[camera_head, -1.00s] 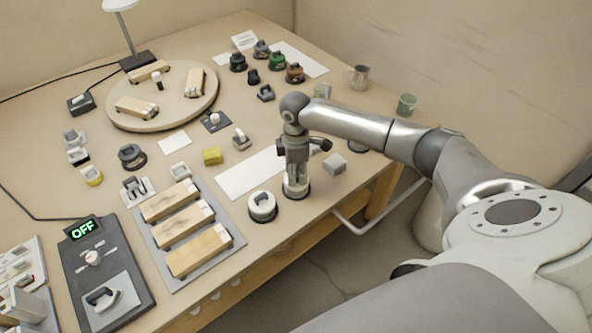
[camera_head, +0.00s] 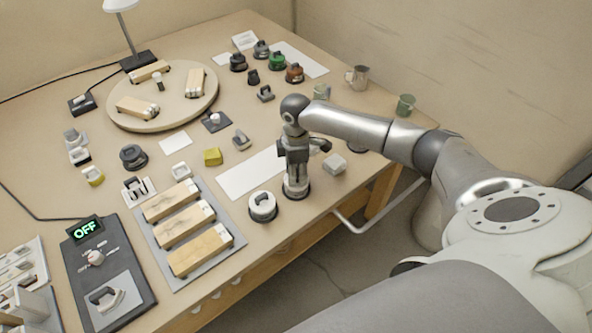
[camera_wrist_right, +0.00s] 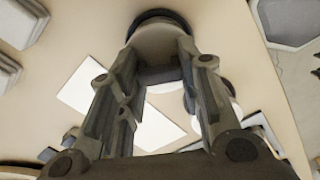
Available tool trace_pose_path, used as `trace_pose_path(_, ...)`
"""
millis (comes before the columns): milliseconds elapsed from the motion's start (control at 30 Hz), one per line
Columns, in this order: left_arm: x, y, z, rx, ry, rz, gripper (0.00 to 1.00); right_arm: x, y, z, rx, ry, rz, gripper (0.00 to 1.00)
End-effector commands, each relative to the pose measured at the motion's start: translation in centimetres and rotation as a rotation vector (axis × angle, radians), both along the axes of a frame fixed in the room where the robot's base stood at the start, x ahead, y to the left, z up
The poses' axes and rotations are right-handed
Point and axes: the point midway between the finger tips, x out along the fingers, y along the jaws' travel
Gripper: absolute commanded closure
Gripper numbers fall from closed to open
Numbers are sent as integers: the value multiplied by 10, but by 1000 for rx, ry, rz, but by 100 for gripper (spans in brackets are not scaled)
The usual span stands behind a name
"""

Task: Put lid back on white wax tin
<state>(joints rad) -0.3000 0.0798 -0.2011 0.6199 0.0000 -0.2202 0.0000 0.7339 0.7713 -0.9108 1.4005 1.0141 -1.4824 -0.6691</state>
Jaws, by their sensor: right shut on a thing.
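My right gripper (camera_head: 296,188) points down near the front edge of the bench, shut on a pale round piece (camera_wrist_right: 165,42) that looks like the lid. A dark round rim (camera_wrist_right: 155,15) shows just beyond this piece in the right wrist view. In the head view a dark base (camera_head: 296,195) shows right under the fingertips; I cannot tell whether lid and base are fully seated. A white round tin-like piece (camera_head: 262,206) with a dark base and a raised top stands just left of the gripper, apart from it. My left gripper is not in view.
A white sheet (camera_head: 250,173) lies behind the gripper. A grey block (camera_head: 334,164) stands to its right. A grey tray (camera_head: 225,242) with wooden blocks lies to the left. Several coloured tins, including a green one (camera_head: 277,61), stand at the back.

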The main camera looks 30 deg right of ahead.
Motion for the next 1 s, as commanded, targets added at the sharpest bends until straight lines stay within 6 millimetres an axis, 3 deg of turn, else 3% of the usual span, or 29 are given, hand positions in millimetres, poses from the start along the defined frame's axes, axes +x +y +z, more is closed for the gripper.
trace_pose_path(1000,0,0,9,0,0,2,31,0,0,0,0,0,-1,80)
